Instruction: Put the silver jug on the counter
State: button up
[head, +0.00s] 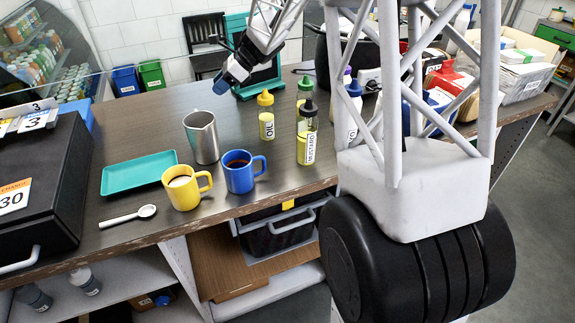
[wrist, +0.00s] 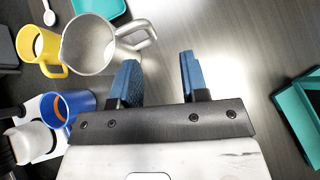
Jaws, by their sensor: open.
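The silver jug (head: 201,142) stands upright on the dark wooden counter (head: 130,185), behind the yellow and blue mugs. In the wrist view the jug (wrist: 88,48) is seen from above, open at the top, with its handle toward the fingers. My gripper (wrist: 157,75) is open, with nothing between its two blue fingers. The fingers are apart from the jug, beside its handle. In the head view my gripper (head: 221,86) is above and behind the jug, and its fingers are hard to make out.
A yellow mug (head: 181,192) and a blue mug (head: 239,178) stand in front of the jug. A teal tray (head: 125,178) and a spoon (head: 130,217) lie left. An oil bottle (head: 266,124) and a mustard bottle (head: 306,148) stand right. A glass screen (head: 98,75) rises behind.

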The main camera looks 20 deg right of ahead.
notch_tip(320, 180, up, 10)
jog(key=s+m+t+h, duration=0.25)
jog(key=m+t, duration=0.55)
jog(key=m, duration=0.5)
jog(key=s+d+r+m+t+h, duration=0.1)
jog(key=s+d+r+m+h, duration=0.15)
jog(key=s+m+h, duration=0.4)
jog(key=s+d+r+m+t+h, duration=0.15)
jog(key=s+d+m, duration=0.25)
jog(key=m, duration=0.5)
jog(key=s+a+f+m+g, duration=0.1)
jog(key=s+f+m+g, duration=0.2)
jog(key=s+m, duration=0.4)
jog(key=s+a+f+m+g, duration=0.1)
jog(key=s+f+m+g, duration=0.3)
jog(key=s, duration=1.3)
jog(key=s+a+f+m+g, duration=0.2)
jog(key=s+f+m+g, duration=0.1)
jog(key=s+m, duration=0.8)
jog(key=shift+s+f+m+y, duration=0.35)
jog(key=shift+s+f+y, duration=0.1)
jog(key=shift+s+f, duration=0.15)
